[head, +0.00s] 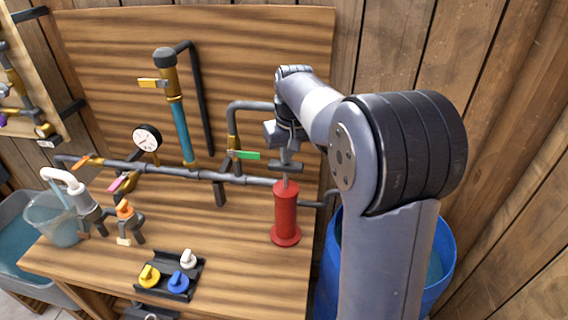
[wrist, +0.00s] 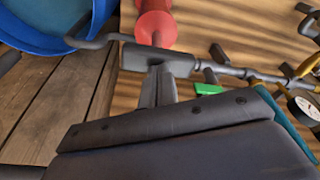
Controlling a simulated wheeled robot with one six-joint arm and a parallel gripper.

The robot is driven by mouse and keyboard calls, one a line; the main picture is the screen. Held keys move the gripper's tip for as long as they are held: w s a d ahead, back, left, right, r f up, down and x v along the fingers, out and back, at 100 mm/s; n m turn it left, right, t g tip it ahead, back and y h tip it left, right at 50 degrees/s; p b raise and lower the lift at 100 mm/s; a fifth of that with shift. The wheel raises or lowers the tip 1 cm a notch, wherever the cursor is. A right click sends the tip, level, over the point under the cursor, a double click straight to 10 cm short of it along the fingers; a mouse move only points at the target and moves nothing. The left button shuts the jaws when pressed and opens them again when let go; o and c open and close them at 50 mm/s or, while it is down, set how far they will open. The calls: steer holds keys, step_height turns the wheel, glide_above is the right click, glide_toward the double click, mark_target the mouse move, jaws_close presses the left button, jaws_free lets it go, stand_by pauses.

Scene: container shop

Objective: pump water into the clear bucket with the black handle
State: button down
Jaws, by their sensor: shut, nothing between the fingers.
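The red hand pump (head: 286,212) stands upright at the workbench's right side, with a dark grey T-handle (head: 287,167) on a short rod. My gripper (head: 289,154) is shut and empty just above the handle. In the wrist view, its fingertips (wrist: 158,72) meet the bar of the handle (wrist: 158,58) in the picture; I cannot tell if they touch. The red pump (wrist: 155,25) shows beyond. The clear bucket (head: 50,223) is at the bench's left, under a white curved spout (head: 62,175). Its water level and handle colour are hard to make out.
Grey pipes (head: 205,174) run along the bench back, with a green valve lever (head: 246,155), a gauge (head: 146,138) and a blue tube (head: 181,132). A black tray (head: 200,265) holds coloured knobs in front. A blue barrel (head: 446,250) stands right of the bench, partly behind my arm.

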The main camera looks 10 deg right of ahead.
mark_target(286, 166)
steer(key=shift+s+b+x, duration=0.2)
steer(key=shift+b+x, duration=0.35)
steer(key=shift+x, duration=0.45)
steer(key=shift+s+b+x, duration=0.2)
steer(key=shift+b+x, duration=0.35)
steer(key=shift+x, duration=0.45)
steer(key=p+v, duration=0.2)
steer(key=v, duration=0.1)
steer(key=w+p+v, duration=0.1)
steer(key=p+v, duration=0.2)
steer(key=shift+w, duration=0.1)
steer(key=shift+s+b+x, duration=0.2)
steer(key=shift+b+x, duration=0.35)
steer(key=shift+x, duration=0.4)
steer(key=shift+s+b+x, duration=0.2)
steer(key=shift+b+x, duration=0.35)
steer(key=shift+x, duration=0.45)
steer(key=shift+s+b+x, duration=0.2)
steer(key=shift+b+x, duration=0.35)
steer(key=shift+x, duration=0.4)
steer(key=p+v, duration=0.2)
steer(key=w+p+v, duration=0.1)
steer(key=p+v, duration=0.2)
steer(key=shift+r, duration=0.4)
steer(key=shift+f, duration=0.1)
